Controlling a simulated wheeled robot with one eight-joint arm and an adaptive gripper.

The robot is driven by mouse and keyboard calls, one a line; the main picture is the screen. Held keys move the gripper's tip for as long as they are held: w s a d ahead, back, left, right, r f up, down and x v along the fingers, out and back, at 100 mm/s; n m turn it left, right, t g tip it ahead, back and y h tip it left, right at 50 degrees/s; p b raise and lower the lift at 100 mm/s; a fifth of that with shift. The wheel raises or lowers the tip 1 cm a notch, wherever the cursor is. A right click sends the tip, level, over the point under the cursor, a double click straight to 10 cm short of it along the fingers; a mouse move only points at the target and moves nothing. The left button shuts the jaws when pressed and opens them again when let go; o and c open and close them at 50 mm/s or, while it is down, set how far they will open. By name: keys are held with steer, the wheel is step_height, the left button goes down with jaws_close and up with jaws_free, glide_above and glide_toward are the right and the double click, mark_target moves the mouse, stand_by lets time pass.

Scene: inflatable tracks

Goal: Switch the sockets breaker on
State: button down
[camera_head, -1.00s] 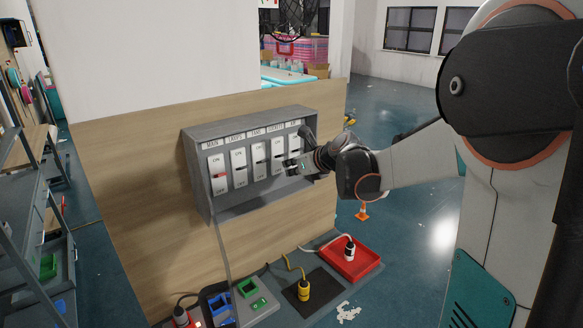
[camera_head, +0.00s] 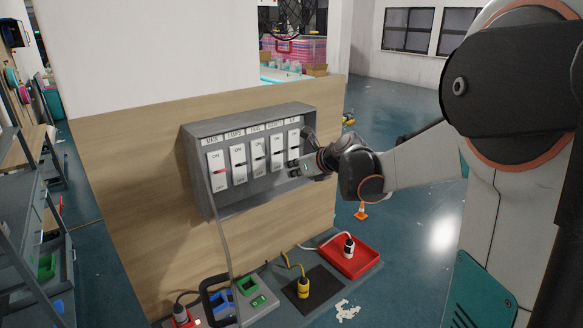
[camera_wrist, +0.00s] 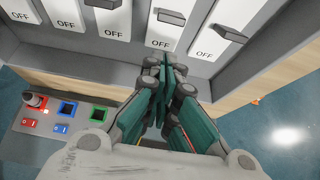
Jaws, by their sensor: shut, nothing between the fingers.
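The grey breaker box (camera_head: 232,208) hangs on the wood-panelled wall with a row of white breakers. The sockets breaker (camera_head: 276,160) is second from the right, and its dark lever shows near mid-height. In the wrist view the same breaker (camera_wrist: 166,30) has its black lever above the "OFF" mark. My gripper (camera_head: 294,168) is in front of the right end of the box. In the wrist view my gripper's fingers (camera_wrist: 165,62) are together and empty, just below the sockets breaker. I cannot tell whether they touch the box.
The main breaker (camera_head: 217,172) at the left has a red lever. The A/C breaker (camera_head: 294,143) is at the right end, partly behind my gripper. Below are a red tray (camera_head: 368,263), a yellow plug (camera_head: 303,288) and coloured sockets (camera_head: 247,287). A grey cable (camera_head: 222,245) hangs down.

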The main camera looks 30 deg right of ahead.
steer(key=r+p+v, duration=0.1)
steer(key=p+v, duration=0.4)
steer(key=v, duration=0.4)
steer(key=shift+r, duration=0.3)
steer(key=shift+w, duration=0.15)
